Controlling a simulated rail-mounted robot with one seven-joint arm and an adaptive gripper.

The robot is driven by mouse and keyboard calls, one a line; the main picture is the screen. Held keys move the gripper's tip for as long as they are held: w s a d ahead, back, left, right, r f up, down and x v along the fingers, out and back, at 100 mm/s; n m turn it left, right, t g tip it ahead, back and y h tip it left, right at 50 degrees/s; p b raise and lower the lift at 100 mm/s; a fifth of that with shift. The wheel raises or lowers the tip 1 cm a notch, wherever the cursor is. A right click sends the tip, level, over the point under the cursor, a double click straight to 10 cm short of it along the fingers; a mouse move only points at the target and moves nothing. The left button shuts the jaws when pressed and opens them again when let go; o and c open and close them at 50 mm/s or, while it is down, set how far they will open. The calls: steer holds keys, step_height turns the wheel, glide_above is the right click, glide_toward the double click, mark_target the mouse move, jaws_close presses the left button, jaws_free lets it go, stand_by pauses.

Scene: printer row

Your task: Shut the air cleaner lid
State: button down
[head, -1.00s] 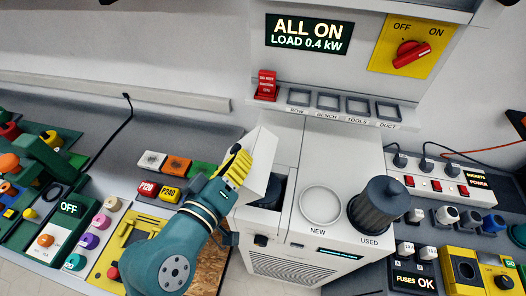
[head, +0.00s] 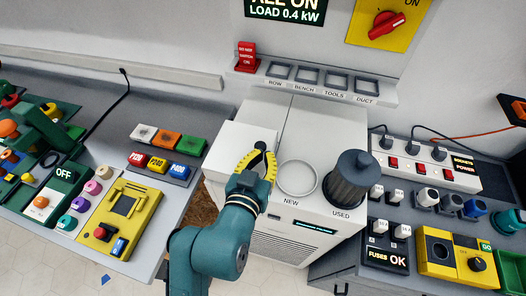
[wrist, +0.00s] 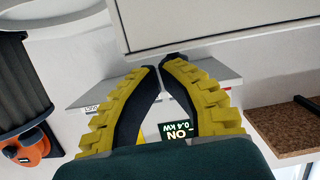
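The air cleaner (head: 295,240) is a white cabinet at the centre of the head view. Its white lid (head: 232,142) lies about flat over the left part of its top, and the dark opening no longer shows. I cannot tell whether the lid is fully seated; my gripper hides its front right part. My gripper (head: 261,152) is at the lid's right side, close to it or touching; which one is unclear. In the wrist view my gripper (wrist: 160,66) shows a narrow gap between its fingertips, with nothing clearly held. A white panel edge (wrist: 215,28) is just beyond them.
An empty round NEW spot (head: 297,178) and a dark filter (head: 349,180) on the USED spot are right of my gripper. A labelled shelf (head: 322,82) runs behind. Button panels (head: 160,165) stand left; a power strip (head: 425,172) and fuses (head: 385,255) stand right.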

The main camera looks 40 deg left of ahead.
steer(key=shift+w+d+f, duration=0.1)
steer(key=shift+d+f, duration=0.15)
steer(key=shift+f, duration=0.2)
steer(key=shift+m, duration=0.3)
steer(key=r+p, duration=0.4)
steer(key=r, duration=0.1)
steer(key=shift+s+d+p, duration=0.1)
steer(key=shift+s+p, duration=0.15)
steer(key=shift+p, duration=0.1)
steer(key=f+v, duration=0.1)
steer(key=v, duration=0.8)
steer(key=shift+b, duration=0.35)
steer(key=shift+s+d+r, duration=0.1)
steer(key=shift+s+d, duration=0.1)
